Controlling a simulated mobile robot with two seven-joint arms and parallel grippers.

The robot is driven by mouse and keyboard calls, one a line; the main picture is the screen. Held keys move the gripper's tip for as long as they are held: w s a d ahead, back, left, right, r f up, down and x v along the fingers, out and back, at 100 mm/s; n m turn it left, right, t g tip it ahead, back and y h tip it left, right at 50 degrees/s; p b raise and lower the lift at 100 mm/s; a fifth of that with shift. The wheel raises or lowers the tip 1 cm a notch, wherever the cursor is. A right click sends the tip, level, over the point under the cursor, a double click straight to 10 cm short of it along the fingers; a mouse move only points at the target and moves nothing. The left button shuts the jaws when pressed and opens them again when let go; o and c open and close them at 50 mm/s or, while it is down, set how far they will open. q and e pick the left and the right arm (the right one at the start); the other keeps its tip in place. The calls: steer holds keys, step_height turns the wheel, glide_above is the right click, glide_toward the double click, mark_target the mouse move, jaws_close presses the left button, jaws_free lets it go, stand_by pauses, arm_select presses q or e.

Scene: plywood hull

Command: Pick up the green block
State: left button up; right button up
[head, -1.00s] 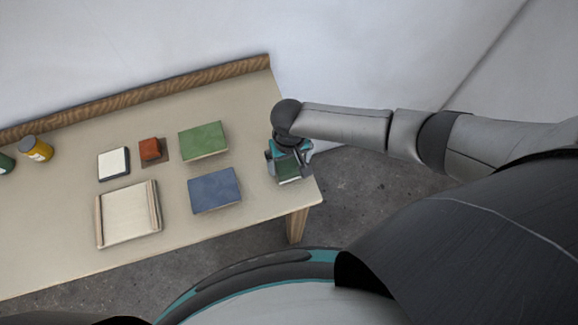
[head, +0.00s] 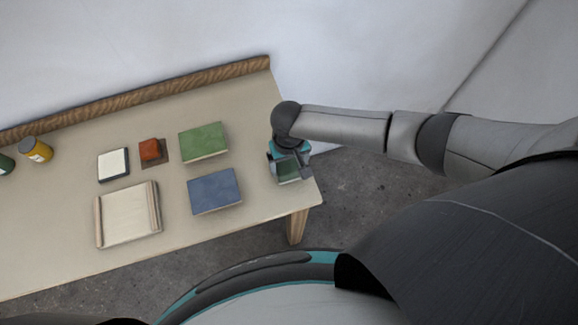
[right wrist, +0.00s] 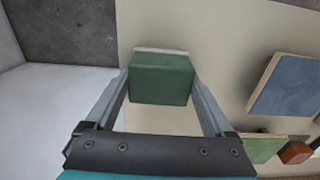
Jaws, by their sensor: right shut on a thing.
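The green block (head: 289,172) is at the right end of the workbench, partly hidden by my right gripper (head: 288,165). In the right wrist view the green block (right wrist: 160,80) sits between the two fingers of my right gripper (right wrist: 160,88), which are shut on it at its sides. A pale strip (right wrist: 160,50) shows along the block's far edge; whether it is under the block is unclear. I cannot tell whether the block is clear of the table. My left gripper is not in view.
On the workbench (head: 265,225) lie a flat green pad (head: 203,141), a blue pad (head: 214,190), a red block (head: 149,149) on a brown square, a white square (head: 113,163) and a shallow tray (head: 98,225). A yellow jar (head: 37,150) stands far left.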

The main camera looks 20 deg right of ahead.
mark_target(289, 164)
steer(key=shift+r, duration=0.15)
steer(key=shift+r, duration=0.6)
step_height(289, 164, up, 19)
steer(key=p, duration=0.2)
steer(key=shift+f+p, duration=0.2)
steer(key=shift+p, duration=0.2)
